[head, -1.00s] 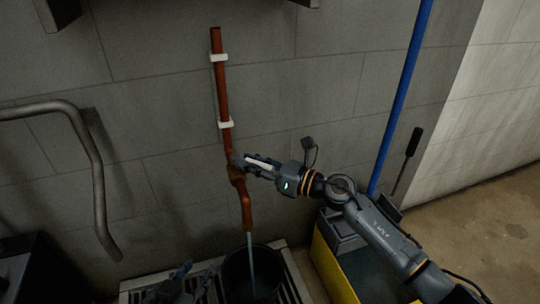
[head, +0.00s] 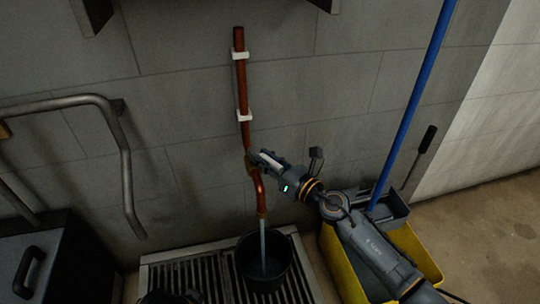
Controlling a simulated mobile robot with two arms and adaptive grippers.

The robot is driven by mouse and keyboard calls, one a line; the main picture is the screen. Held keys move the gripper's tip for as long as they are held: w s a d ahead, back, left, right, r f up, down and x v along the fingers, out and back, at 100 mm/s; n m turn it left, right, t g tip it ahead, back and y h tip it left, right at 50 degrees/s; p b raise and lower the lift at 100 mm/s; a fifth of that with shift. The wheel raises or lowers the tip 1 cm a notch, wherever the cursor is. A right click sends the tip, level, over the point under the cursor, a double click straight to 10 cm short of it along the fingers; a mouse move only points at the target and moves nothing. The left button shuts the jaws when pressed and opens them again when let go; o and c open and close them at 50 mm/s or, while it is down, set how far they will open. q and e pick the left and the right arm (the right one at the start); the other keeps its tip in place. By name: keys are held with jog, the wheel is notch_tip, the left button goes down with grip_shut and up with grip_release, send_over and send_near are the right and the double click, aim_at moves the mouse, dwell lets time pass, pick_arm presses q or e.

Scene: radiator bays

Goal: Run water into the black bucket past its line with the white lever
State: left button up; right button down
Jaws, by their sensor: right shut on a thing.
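The black bucket (head: 243,268) stands upright on a slatted metal grate below a copper pipe (head: 242,90) on the wall. A thin stream of water (head: 263,240) falls from the pipe's spout into the bucket. I cannot make out the bucket's line or the water level in its dark inside. My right gripper (head: 259,160) is shut on the white lever (head: 271,158) at the pipe's valve, and its fingers hide part of the lever. My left gripper (head: 170,297) shows only as a dark piece at the bottom edge, left of the bucket; its jaws are not clear.
The slatted grate (head: 185,275) lies under the bucket. A yellow mop bucket (head: 345,270) with a blue pole (head: 415,90) stands at right. A grey metal rail (head: 127,170) and a black box with a handle (head: 60,260) are at left. Floor is clear at far right.

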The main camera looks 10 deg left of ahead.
jog(key=shift+f, duration=0.1)
dwell(0.3)
jog(key=c, duration=1.1)
grip_release()
jog(key=shift+d, duration=0.1)
jog(key=v, duration=1.2)
